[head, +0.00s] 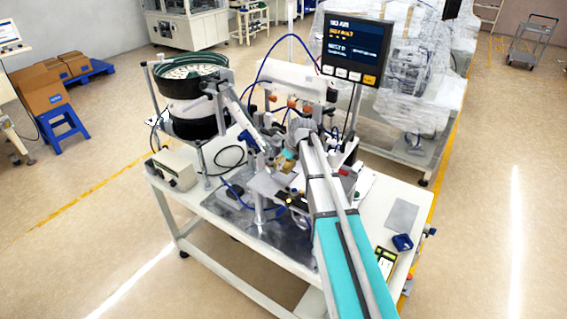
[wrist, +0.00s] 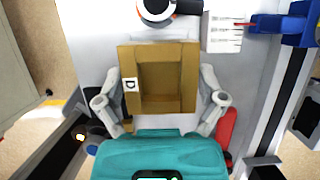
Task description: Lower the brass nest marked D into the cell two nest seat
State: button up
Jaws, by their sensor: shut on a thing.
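The brass nest (wrist: 161,85) is a square, open-topped tray with a recessed middle and a white label "D" on its left wall. My gripper (wrist: 162,92) is shut on it, with one grey finger against its left side and one against its right. In the head view my arm reaches over the bench into the station, and the gripper end and nest there are too small and crowded to make out clearly. I cannot pick out the cell two nest seat in either view; the nest and gripper cover the surface beneath them in the wrist view.
A green-rimmed bowl feeder (head: 188,75) stands left of the station. In the wrist view a round white part (wrist: 156,9) is just beyond the nest, and a red part (wrist: 227,127) is near the right finger.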

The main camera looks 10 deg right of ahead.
aim_at(285, 176)
jog(key=shift+f+b, duration=0.9)
jog(key=shift+f, duration=0.15)
jog(key=shift+f+b, duration=1)
jog(key=shift+f, duration=0.05)
dwell(0.9)
jog(key=o, duration=1)
jog(key=shift+r, duration=0.15)
